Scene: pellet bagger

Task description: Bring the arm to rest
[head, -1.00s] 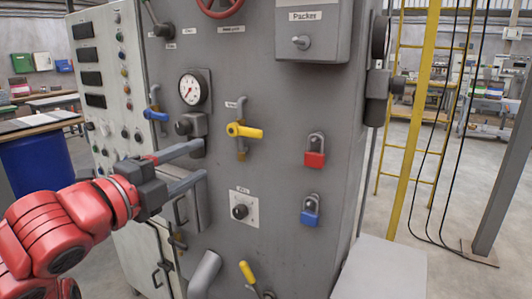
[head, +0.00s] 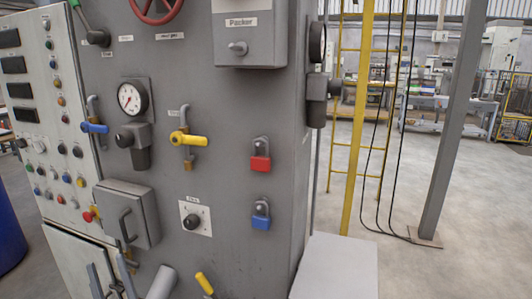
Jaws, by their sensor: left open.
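My left gripper (head: 109,281) shows only at the bottom left of the head view, as two grey fingers pointing up with a gap between them. It is open, and nothing shows between the fingers. The fingers appear in front of the lower part of the grey machine, below the small grey box (head: 134,207) with a handle. The rest of my left arm is below the picture. I cannot tell how far the fingers are from the panel. My right gripper is not in view.
The machine front carries a gauge (head: 132,98), a blue-handled valve (head: 94,127), a yellow-handled valve (head: 187,138), a red padlock (head: 261,162) and a blue padlock (head: 261,221). A grey pipe (head: 161,283) juts out beside the fingers.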

